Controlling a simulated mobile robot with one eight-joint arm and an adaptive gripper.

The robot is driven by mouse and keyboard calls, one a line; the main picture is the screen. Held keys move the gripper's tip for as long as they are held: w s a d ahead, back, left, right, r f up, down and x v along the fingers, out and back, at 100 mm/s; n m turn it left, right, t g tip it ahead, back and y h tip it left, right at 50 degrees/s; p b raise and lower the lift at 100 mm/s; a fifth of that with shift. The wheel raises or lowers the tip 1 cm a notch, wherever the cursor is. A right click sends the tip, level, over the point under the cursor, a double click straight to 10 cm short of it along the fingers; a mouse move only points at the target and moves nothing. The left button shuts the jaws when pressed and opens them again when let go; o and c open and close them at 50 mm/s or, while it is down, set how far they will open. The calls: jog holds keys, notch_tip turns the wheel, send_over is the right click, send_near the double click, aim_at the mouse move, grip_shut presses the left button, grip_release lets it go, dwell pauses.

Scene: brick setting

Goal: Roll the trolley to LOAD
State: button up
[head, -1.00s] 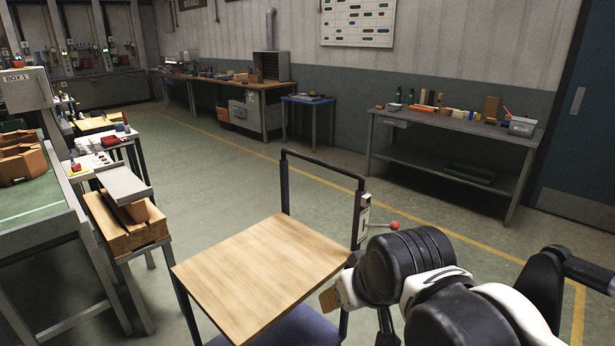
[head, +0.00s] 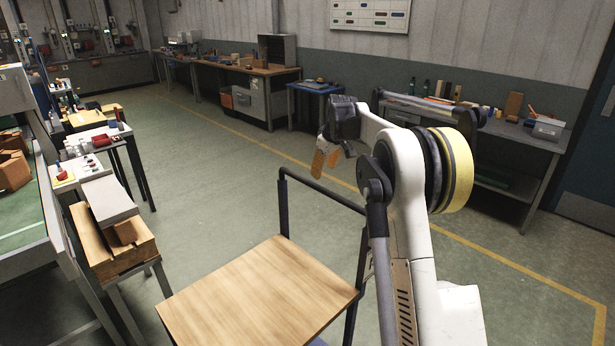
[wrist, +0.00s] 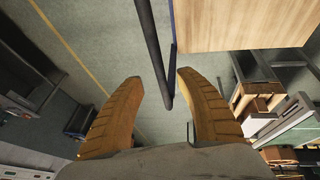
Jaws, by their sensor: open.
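The trolley (head: 258,295) has a light wooden top and a dark upright handle frame (head: 322,192) at its far end. In the wrist view the wooden top (wrist: 240,25) is at the upper right, and the dark handle bar (wrist: 152,50) runs down between the fingertips. My gripper (head: 325,162) has orange-tan fingers and hangs above the handle's top bar. In the wrist view my gripper (wrist: 160,80) is open, with a finger on each side of the bar and no clear contact. My arm hides the handle's right post in part. No LOAD sign is readable.
Open floor with a yellow line (head: 245,145) lies beyond the trolley. A grey bench (head: 540,150) is at right.

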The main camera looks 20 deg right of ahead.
aim_at(319, 186)
jog(key=b+x, duration=0.1)
jog(key=x, duration=0.2)
jog(key=b+x, duration=0.1)
jog(key=x, duration=0.7)
jog(key=shift+w+d+f+b, duration=0.1)
jog(key=shift+w+d+b, duration=0.2)
jog(key=shift+b, duration=0.1)
jog(key=shift+a, duration=0.1)
grip_shut()
